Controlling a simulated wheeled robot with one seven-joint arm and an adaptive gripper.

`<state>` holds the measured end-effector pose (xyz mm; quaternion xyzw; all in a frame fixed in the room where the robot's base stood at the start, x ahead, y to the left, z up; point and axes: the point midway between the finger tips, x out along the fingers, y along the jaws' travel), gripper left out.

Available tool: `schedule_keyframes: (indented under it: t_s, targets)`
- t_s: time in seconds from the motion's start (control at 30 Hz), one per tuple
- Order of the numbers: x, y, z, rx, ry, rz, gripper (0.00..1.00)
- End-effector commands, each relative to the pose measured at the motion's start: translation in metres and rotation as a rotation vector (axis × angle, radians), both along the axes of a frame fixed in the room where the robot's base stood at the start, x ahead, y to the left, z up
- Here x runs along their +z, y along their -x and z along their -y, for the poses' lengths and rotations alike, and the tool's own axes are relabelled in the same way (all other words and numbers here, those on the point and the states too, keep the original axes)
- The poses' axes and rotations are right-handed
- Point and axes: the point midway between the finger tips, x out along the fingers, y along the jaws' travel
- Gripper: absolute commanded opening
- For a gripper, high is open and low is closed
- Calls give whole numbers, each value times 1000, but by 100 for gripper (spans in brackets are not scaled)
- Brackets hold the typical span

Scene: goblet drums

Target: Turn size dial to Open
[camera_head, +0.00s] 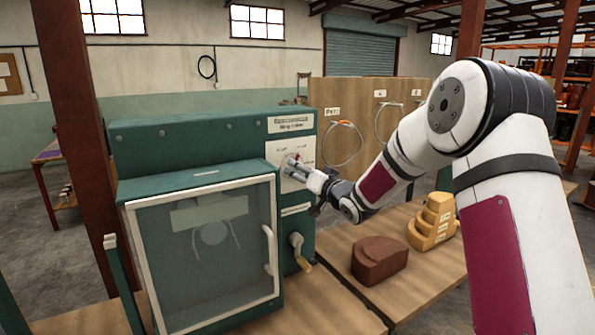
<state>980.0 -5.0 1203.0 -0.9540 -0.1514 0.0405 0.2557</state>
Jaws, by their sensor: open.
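A green machine (170,148) stands on the wooden bench at the left, with a glass-fronted door that is closed. A white dial plate (276,152) with small lettering, too small to read, is on the upper right of its front. The size dial itself is largely hidden by my gripper, so I cannot tell its setting. My gripper (292,166) is open and right in front of the plate, reaching in from the right. I cannot tell whether its fingers touch the dial.
A crank handle (300,254) sticks out below the plate. A brown block (379,260) and a stepped yellow wooden stack (432,222) sit on the bench (420,288) at the right. A wooden board (340,92) with hanging wire loops stands behind. A rusty post (72,110) rises at the left.

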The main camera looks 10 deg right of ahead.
Motion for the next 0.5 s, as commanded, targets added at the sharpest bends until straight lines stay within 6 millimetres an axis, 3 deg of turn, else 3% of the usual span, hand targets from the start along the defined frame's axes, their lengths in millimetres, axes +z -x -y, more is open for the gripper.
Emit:
schedule_keyframes:
  t_s: [0.2,0.5]
  targets:
    - [0,-21,-7,0,-1,0,54]
    - [0,-26,-8,-1,0,0,54]
